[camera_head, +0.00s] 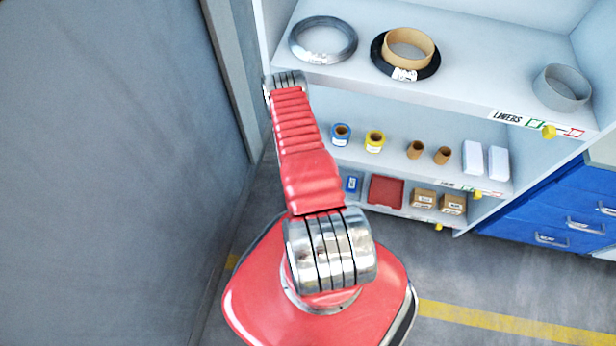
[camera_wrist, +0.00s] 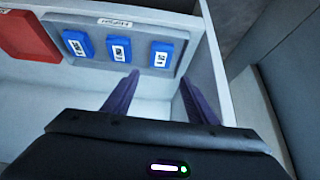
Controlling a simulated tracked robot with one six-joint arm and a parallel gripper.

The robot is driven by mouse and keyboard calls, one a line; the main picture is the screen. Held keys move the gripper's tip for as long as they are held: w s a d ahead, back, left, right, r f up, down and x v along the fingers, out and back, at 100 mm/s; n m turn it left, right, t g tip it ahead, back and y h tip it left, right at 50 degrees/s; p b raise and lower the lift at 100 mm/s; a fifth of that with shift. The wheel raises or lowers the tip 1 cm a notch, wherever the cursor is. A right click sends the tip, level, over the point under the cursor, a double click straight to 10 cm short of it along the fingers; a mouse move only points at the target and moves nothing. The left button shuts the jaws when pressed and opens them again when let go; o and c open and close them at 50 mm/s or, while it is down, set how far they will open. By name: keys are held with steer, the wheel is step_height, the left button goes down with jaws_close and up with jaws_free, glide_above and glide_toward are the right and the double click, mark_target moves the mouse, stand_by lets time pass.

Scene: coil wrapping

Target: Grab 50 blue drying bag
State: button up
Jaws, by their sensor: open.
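Three blue bags with white labels stand in a row on a grey tray (camera_wrist: 88,66) in the wrist view: the left one (camera_wrist: 78,43), the middle one (camera_wrist: 118,48) and the right one (camera_wrist: 161,53). The label print is too small to read, so I cannot tell which is the 50. My gripper (camera_wrist: 159,80) is open and empty, its two dark purple fingers apart. The right bag is beyond the fingertips, roughly in line with the gap, not between the fingers. In the head view, one blue bag (camera_head: 351,184) shows on the low shelf; my arm hides the gripper.
A red bin (camera_wrist: 28,36) is left of the bags, and a shelf side wall (camera_wrist: 218,62) is close right of my fingers. Cardboard boxes (camera_head: 424,198) share the low shelf. Rolls of tape (camera_head: 375,140) stand above. A grey wall (camera_head: 110,170) is left of my arm.

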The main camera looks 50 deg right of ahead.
steer(key=shift+x, duration=4.25)
steer(key=shift+x, duration=2.6)
steer(key=shift+s+a+f, duration=0.1)
steer(key=shift+a+f, duration=0.05)
steer(key=c, duration=0.9)
steer(key=shift+o, duration=0.2)
